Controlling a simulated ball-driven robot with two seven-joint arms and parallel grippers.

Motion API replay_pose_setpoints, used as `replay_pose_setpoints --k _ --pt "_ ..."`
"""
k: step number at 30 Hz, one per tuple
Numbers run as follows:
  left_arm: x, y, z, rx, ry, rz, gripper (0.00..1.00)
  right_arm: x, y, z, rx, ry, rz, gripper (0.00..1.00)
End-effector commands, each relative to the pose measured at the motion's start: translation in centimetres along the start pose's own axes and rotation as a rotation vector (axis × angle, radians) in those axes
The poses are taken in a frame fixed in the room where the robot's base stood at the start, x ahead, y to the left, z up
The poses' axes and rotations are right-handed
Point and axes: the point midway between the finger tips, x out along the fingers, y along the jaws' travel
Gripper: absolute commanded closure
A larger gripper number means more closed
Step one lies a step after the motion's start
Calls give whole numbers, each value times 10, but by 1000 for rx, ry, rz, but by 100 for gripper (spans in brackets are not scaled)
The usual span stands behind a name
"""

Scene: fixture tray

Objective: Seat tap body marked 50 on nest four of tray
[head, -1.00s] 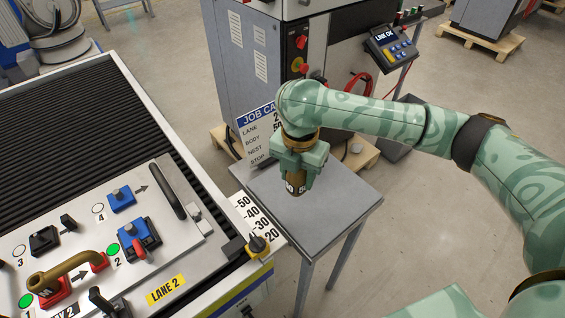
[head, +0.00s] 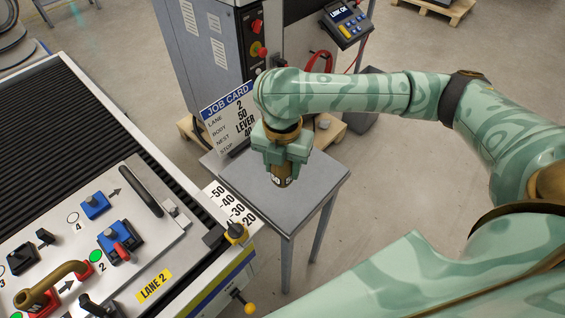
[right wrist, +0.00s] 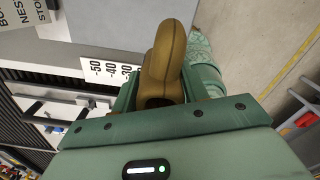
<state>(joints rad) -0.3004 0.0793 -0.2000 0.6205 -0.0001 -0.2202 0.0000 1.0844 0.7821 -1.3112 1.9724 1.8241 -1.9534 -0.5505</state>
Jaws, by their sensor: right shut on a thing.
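My right gripper (head: 283,150) is shut on a brass tap body (head: 281,176) and holds it pointing down over a small grey table. White marks show on the tap body, too small to read. In the right wrist view the tap body (right wrist: 168,55) stands up between the jaws as a curved brass piece. The fixture tray (head: 190,243) lies at lower left, apart from the gripper. Its label 4 (head: 73,218) is a white circle beside a small blue block (head: 95,205). My left gripper is not in view.
A second brass tap (head: 55,281) sits on a red block at the tray's near left. A blue block with a red lever (head: 121,250) stands by green label 2. The tray has a black handle (head: 141,190). The job card (head: 230,118) stands behind the grey table (head: 315,188).

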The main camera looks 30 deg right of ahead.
Motion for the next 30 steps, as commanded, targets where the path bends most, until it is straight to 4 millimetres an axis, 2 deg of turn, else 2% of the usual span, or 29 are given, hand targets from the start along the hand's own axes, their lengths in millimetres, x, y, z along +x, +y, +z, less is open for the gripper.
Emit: replay_pose_setpoints --k 1,3,15,25,30 --pt "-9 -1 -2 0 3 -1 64 -9 0 0 0 -2 3 100" --pt "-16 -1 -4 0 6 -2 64 -13 1 0 1 -1 3 100" --pt "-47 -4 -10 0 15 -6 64 -32 1 0 0 0 3 100" --pt "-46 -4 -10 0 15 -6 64 -29 1 0 9 0 2 100" --pt "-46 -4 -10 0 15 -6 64 -29 0 0 175 0 2 100"
